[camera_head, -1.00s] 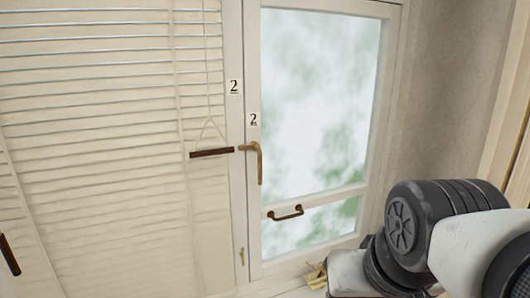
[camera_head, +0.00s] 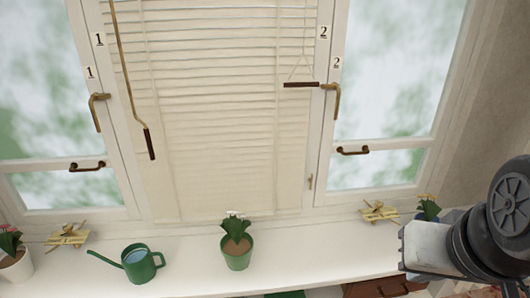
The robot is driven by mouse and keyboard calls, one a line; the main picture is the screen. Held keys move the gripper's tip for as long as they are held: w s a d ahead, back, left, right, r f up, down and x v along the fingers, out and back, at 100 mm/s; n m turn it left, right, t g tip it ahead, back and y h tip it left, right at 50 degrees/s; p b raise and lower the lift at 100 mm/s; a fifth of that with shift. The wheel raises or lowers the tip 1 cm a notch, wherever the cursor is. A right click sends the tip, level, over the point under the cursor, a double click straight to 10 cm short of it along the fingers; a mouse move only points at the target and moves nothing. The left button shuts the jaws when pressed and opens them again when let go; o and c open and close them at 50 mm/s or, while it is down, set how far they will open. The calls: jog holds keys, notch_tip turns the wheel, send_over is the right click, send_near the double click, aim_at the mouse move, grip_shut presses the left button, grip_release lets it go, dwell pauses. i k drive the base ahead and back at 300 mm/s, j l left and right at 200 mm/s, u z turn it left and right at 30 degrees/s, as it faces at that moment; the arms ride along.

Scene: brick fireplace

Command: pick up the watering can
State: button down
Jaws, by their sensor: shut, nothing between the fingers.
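The green watering can (camera_head: 137,264) stands on the white windowsill (camera_head: 190,262), left of the middle. Its spout points left and its handle is on the right. Its open top shows a pale blue inside. Part of my arm shows at the right edge, far to the right of the can. The fingers of my gripper are not in view, and nothing of my arm is near the can.
A green pot with a plant (camera_head: 237,254) stands right of the can. Blinds and windows stand behind.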

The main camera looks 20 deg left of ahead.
aim_at(138, 263)
jog(key=k+u, duration=0.15)
jog(key=u, duration=1.3)
jog(key=l+u, duration=0.7)
jog(key=u, duration=0.2)
jog(key=i+l, duration=0.3)
jog(key=i, duration=0.05)
